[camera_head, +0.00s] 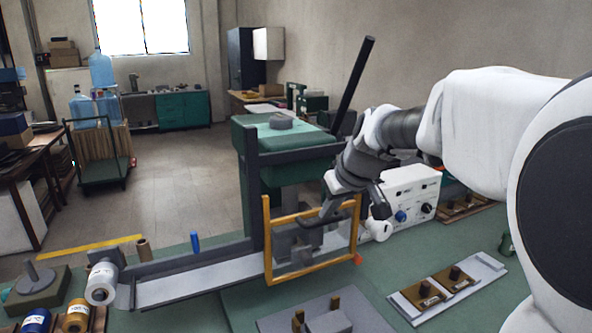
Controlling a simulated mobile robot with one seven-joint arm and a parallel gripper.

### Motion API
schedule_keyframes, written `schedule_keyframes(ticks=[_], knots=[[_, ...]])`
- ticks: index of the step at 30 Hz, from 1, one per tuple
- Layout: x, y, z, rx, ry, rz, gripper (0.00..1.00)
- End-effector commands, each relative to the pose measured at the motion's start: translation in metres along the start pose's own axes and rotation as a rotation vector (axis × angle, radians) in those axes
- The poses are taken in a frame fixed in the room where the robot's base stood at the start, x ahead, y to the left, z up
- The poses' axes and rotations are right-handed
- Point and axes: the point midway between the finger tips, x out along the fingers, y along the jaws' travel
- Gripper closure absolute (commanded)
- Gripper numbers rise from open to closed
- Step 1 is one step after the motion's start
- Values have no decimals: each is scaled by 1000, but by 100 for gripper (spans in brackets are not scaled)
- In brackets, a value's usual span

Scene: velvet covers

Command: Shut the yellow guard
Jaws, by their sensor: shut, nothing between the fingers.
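The yellow guard (267,242) is an upright rectangular frame with a see-through pane, in the middle of the head view. It stands in front of a dark upright post, at the right end of a grey rail. Grey blocks show through its pane. My gripper (307,222) is shut and empty. It reaches down from the upper right and overlaps the guard's top bar in the picture. I cannot tell whether it touches the guard.
A white control box (411,192) with knobs stands right of the guard. A grey plate with brass fixtures (447,288) lies at the lower right. A grey block with brass pins (328,322) sits in front. A white roller (101,284) is at the rail's left end.

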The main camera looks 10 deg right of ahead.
Motion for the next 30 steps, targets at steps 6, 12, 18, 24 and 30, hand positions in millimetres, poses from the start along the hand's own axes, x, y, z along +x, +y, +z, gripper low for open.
schedule_keyframes(ticks=[6, 12, 18, 24, 30], knots=[[42, 0, 28, 1, -3, -2, 100], [53, 0, 36, 1, -2, -1, 100], [54, 0, 38, 1, -6, -3, 100], [56, -1, 39, 2, -10, -5, 100], [50, -1, 34, 2, -12, -5, 100]])
